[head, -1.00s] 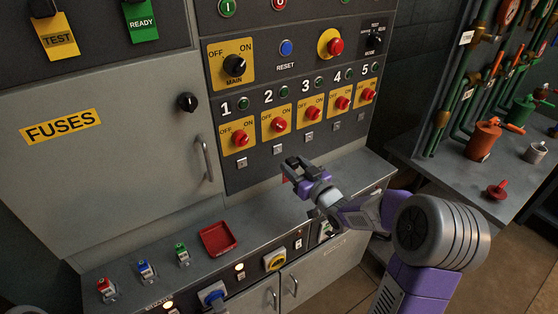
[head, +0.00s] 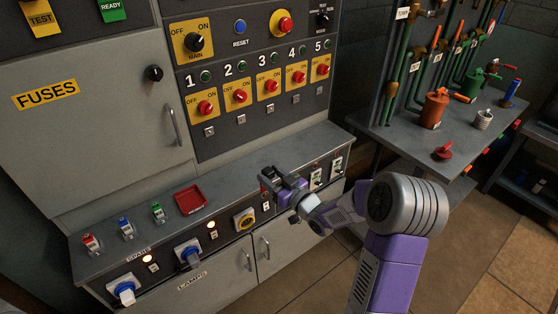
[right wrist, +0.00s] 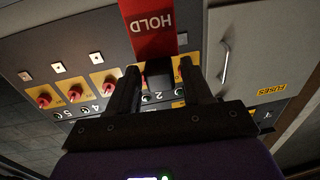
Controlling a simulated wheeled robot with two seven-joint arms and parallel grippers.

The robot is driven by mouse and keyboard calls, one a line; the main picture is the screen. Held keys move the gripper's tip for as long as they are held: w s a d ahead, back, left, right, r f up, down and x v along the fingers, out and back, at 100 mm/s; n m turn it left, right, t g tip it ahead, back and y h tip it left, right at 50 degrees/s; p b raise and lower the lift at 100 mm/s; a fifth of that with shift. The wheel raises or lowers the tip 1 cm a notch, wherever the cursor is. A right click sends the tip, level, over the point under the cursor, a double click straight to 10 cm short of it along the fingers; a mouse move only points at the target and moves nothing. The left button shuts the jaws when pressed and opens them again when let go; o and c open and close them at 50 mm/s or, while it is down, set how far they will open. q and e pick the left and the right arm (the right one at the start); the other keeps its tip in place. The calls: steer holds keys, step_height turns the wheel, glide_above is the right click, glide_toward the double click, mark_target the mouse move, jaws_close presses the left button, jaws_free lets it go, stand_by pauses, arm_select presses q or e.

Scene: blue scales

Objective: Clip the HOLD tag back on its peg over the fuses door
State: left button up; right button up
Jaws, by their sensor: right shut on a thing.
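The red HOLD tag (right wrist: 152,28) is between the fingers of my right gripper, which is shut on it. In the right wrist view its lettering is upside down and its top runs out of the picture. In the head view my right gripper (head: 272,180) is over the front of the grey ledge, below the switch panel and right of the fuses door (head: 90,135). The tag is mostly hidden there by the gripper. The door is shut. Above it hang a yellow TEST tag (head: 40,17) and a green READY tag (head: 112,10). No bare peg shows. My left gripper is out of view.
A red tray (head: 190,200) and several small coloured plugs stand on the ledge (head: 130,240). Knobs and numbered red switches cover the panel (head: 240,130). A door handle (head: 172,125) sticks out. A workbench (head: 400,130) with pipes is at right.

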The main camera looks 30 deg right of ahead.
steer(key=s+a+f+n+g+y, duration=0.2)
steer(key=s+a+f+y, duration=0.3)
steer(key=a+f, duration=0.9)
steer(key=s+n, duration=0.1)
steer(key=s, duration=0.2)
steer(key=shift+s+a+f+n+y, duration=0.2)
steer(key=shift+f+n+y, duration=0.1)
steer(key=shift+f, duration=0.1)
